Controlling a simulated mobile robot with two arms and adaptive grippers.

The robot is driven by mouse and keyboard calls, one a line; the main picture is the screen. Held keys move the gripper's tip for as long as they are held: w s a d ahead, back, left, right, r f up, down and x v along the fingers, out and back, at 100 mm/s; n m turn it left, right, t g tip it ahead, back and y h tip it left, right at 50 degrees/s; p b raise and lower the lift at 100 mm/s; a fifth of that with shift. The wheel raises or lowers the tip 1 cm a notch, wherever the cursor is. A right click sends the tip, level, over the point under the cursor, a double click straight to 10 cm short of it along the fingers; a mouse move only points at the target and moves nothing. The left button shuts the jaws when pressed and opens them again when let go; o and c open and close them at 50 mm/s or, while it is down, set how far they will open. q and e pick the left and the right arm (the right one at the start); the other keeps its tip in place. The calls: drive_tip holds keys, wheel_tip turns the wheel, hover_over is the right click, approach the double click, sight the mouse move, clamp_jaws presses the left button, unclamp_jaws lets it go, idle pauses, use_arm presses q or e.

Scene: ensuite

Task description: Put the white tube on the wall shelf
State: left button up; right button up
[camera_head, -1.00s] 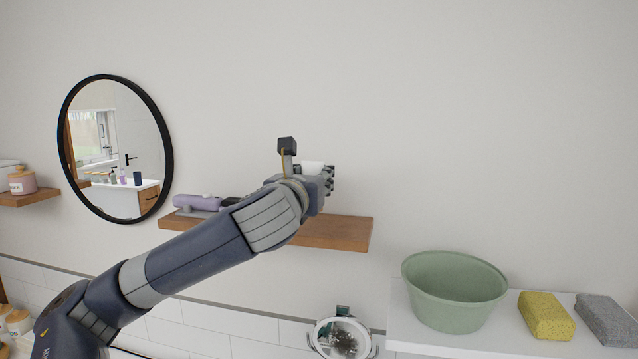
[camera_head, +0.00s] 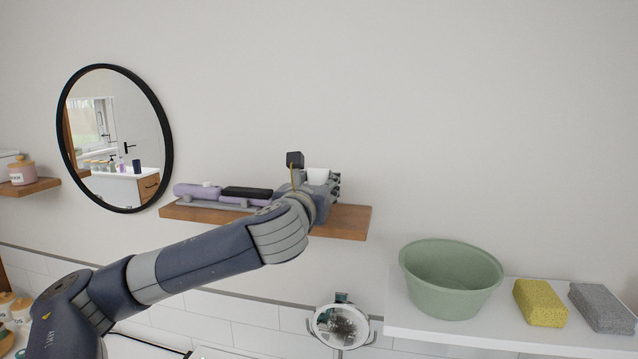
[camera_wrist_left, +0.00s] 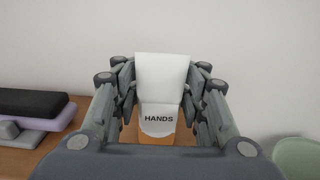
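The white tube (camera_head: 318,175) is upright over the right part of the wooden wall shelf (camera_head: 343,226). In the left wrist view the tube (camera_wrist_left: 160,78) shows a "HANDS" label and an orange lower part. My left gripper (camera_head: 322,182) is around the tube, with its fingers against both sides. The wrist and fingers hide the tube's lower end in the head view, so I cannot tell whether it touches the shelf. My right gripper is not in view.
Lilac items (camera_head: 197,190) and a black case (camera_head: 247,192) lie on the shelf left of my gripper. A round mirror (camera_head: 115,138) hangs at left. A green basin (camera_head: 450,280), yellow sponge (camera_head: 540,303) and grey block (camera_head: 602,308) occupy the white ledge. The shelf's right end is clear.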

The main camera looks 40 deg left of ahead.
use_arm(q)
drive_tip(key=shift+o, duration=1.3)
drive_tip(key=shift+r, duration=0.1)
drive_tip(key=shift+s, duration=0.15)
drive_tip(key=b+v, duration=0.5)
drive_tip(key=v, duration=0.6)
drive_tip(key=shift+s+d, duration=0.2)
drive_tip(key=shift+s, duration=0.05)
drive_tip(key=shift+s+r, duration=0.1)
